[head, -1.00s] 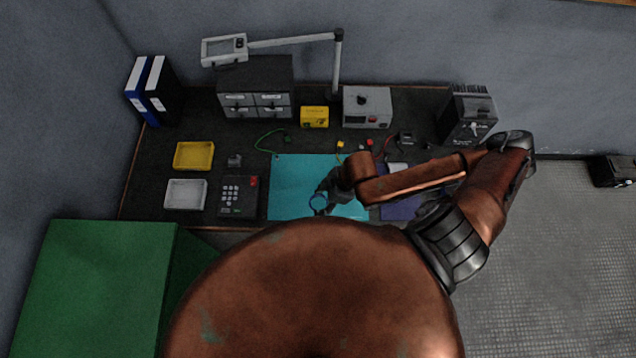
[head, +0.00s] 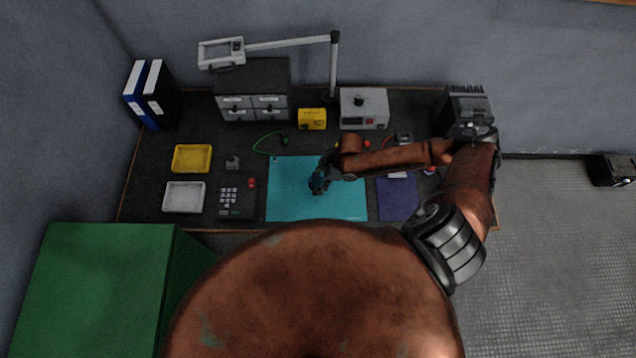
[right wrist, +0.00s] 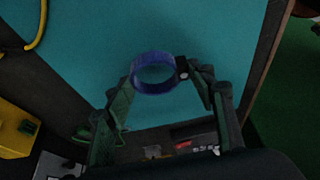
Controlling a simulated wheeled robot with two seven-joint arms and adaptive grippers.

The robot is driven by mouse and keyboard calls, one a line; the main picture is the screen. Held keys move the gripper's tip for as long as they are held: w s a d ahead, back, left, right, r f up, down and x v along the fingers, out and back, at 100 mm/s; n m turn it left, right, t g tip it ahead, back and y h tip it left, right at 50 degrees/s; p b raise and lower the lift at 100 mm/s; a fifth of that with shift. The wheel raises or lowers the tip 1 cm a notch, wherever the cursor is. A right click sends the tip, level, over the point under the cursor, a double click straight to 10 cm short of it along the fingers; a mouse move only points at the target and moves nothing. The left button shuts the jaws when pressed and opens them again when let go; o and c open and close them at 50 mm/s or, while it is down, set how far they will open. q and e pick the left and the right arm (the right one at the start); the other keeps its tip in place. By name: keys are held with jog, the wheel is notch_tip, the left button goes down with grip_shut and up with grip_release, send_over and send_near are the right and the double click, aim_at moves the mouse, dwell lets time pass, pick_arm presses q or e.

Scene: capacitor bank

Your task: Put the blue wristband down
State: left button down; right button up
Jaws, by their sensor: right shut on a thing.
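The blue wristband (right wrist: 153,87) is a ring with a small dark clasp, held between the fingertips of my right gripper (right wrist: 158,79) in the right wrist view. In the head view my right gripper (head: 320,182) is over the left-middle part of the teal mat (head: 345,205). The wristband is too small and dark there to make out clearly. Teal mat lies behind the band in the right wrist view; I cannot tell whether the band touches it. My left gripper is not in view.
A keypad device (head: 237,203), white tray (head: 184,197) and yellow tray (head: 192,158) stand left of the mat. A green cord (head: 262,145) lies behind it. A purple pad (head: 397,202) lies to its right. Bare mat surrounds the gripper's left and front.

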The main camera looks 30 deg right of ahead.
jog(key=shift+f, duration=0.8)
jog(key=o, duration=0.9)
jog(key=shift+o, duration=0.2)
jog(key=v, duration=1.2)
